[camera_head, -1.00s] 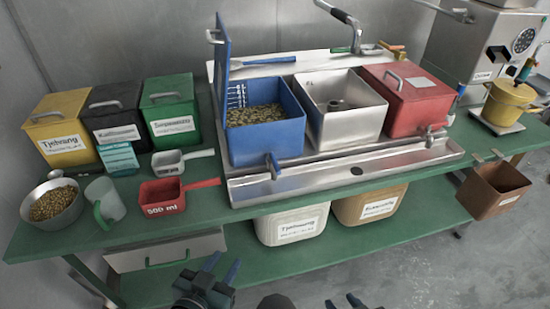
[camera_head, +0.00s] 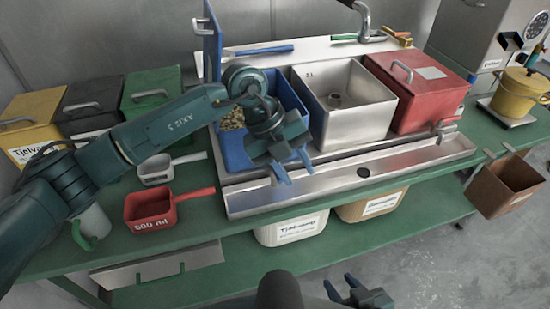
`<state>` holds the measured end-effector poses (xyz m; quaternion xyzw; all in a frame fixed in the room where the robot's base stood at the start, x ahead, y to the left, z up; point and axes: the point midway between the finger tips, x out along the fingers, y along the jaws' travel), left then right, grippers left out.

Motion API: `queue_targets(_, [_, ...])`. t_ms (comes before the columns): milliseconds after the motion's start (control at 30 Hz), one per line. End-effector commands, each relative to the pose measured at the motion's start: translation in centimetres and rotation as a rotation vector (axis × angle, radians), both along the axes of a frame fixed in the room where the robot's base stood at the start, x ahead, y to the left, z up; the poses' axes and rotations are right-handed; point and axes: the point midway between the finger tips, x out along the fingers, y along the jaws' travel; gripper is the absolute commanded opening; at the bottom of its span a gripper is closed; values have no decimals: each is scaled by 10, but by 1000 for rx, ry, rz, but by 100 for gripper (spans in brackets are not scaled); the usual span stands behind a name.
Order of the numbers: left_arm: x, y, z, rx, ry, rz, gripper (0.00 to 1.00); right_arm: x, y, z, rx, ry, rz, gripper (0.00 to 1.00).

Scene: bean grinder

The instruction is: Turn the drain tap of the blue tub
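The blue tub (camera_head: 232,155) stands at the left end of the steel sink unit with its lid raised, and grain shows inside. My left arm reaches across it from the left. My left gripper (camera_head: 293,166) is at the tub's front, pointing down toward the tray, with its two fingers apart. The tub's drain tap is hidden behind or between these fingers, and I cannot tell whether they touch it. My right gripper (camera_head: 341,287) is open and empty low in the picture, in front of the bench.
A steel tub (camera_head: 347,130) and a red tub (camera_head: 418,105) stand to the right. The steel drip tray (camera_head: 400,158) runs along the front. A red scoop (camera_head: 160,208) and a grey scoop (camera_head: 158,172) lie on the green bench, left of the tray.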

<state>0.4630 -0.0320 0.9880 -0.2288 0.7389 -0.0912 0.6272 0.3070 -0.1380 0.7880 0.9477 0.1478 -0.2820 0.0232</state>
Motion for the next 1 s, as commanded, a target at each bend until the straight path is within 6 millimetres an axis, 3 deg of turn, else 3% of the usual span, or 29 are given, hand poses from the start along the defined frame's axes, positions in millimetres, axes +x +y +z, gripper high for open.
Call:
queue_targets(33, [17,17,6,97,-49,36,34,-1,0,-1,1,0,1,36])
queue_targets(100, [32,35,11,197,-92,83,34,-1,0,-1,1,1,2,36])
queue_targets(233, [45,52,17,284,-130,131,34,-3,1,-1,1,3,3,36])
queue_targets(367, [46,51,6,294,-131,136,34,-3,1,2,0,4,3,36])
queue_targets(700, [49,41,-43,288,-131,133,34,-4,-2,3,-7,16,-2,36])
queue_targets(1000, [50,39,-55,287,-133,132,34,-2,-4,2,-8,17,-8,36])
